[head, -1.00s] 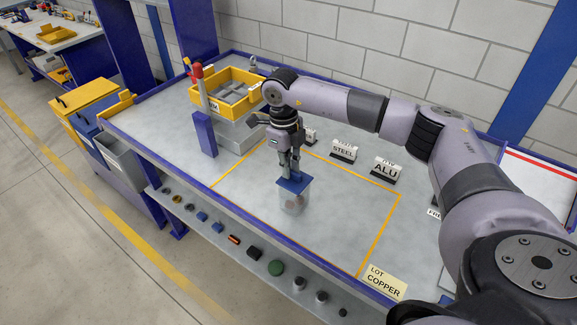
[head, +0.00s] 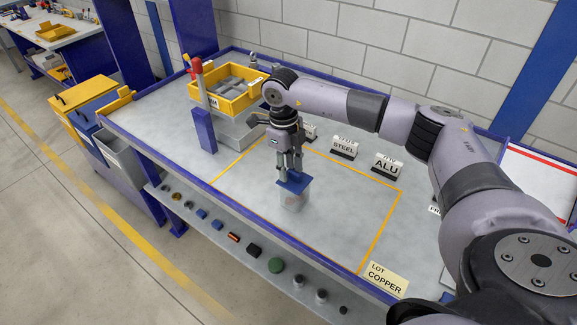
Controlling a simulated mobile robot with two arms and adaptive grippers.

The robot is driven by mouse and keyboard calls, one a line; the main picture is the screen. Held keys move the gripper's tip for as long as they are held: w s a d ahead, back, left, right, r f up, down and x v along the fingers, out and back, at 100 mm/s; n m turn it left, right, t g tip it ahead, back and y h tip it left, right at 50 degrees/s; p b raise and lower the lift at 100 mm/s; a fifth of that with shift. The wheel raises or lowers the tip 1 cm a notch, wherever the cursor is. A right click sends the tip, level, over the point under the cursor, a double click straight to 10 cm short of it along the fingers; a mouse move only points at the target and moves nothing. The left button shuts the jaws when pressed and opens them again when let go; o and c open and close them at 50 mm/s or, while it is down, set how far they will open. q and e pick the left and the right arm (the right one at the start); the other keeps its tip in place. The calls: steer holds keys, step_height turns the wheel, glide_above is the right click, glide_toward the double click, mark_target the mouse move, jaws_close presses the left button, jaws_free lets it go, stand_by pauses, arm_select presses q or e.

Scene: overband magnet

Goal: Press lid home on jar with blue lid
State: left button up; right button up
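A clear jar (head: 295,203) with a square blue lid (head: 296,186) stands on the grey table inside the orange outline. The lid sits on top of the jar; whether it is fully seated cannot be told. My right gripper (head: 289,177) points down directly above the lid, its fingertips at or very near the lid's top. The fingers hide part of the lid, and whether they grip it or only rest on it is unclear. My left gripper is not in view.
A yellow tray (head: 229,90) on a grey block stands at the back left, beside a blue post (head: 204,131) with a red-topped handle. STEEL (head: 344,147) and ALU (head: 387,165) signs stand behind the jar. A LOT COPPER label (head: 386,279) lies front right. Small samples line the front shelf.

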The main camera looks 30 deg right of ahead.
steer(key=shift+r, duration=0.1)
step_height(320, 180, up, 12)
steer(key=w, duration=0.1)
steer(key=shift+a, duration=0.2)
stand_by(0.7)
